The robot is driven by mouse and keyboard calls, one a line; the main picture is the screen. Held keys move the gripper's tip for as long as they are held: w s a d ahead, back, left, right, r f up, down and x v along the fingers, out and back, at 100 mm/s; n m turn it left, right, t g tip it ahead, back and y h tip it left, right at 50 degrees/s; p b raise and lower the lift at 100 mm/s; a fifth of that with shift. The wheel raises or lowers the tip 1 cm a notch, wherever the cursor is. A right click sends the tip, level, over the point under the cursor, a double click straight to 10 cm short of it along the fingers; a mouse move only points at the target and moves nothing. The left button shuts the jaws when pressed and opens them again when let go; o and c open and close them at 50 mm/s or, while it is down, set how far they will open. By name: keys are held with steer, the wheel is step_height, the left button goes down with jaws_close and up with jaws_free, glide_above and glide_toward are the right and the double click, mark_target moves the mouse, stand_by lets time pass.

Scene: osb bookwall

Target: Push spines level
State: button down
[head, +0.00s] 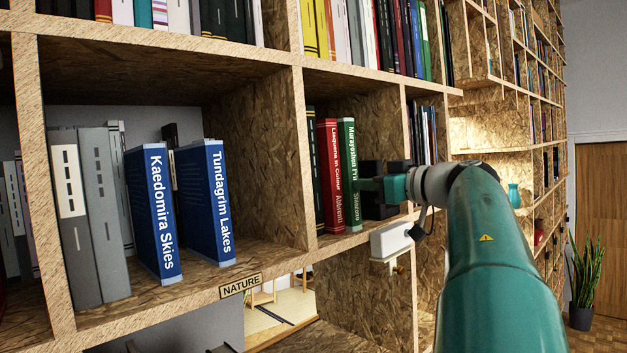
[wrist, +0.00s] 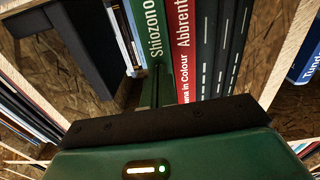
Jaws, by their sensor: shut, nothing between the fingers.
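A green book (head: 349,175) and a red book (head: 331,175) stand upright side by side in the middle compartment. A dark book (head: 315,170) stands left of the red one. The wrist view shows the green spine (wrist: 153,35), the red spine (wrist: 185,50) and several dark spines (wrist: 222,45). My gripper (head: 363,184) is shut and empty at the lower green spine; I cannot tell whether it touches. Its narrow fingers (wrist: 148,92) point at the green book in the wrist view. Two blue books, Kaedomira Skies (head: 153,212) and Tundagrim Lakes (head: 205,200), stand apart in the left compartment.
Grey books (head: 90,215) stand left of the blue ones. A NATURE label (head: 240,285) is on the shelf edge. An upright divider (head: 305,150) separates the compartments. A white box (head: 390,240) is below my gripper. A potted plant (head: 585,280) stands far right.

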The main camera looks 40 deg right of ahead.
steer(key=shift+w+a, duration=0.1)
steer(key=shift+w, duration=0.75)
steer(key=s, duration=0.5)
steer(key=shift+s+d, duration=0.15)
steer(key=shift+d, duration=0.1)
stand_by(0.7)
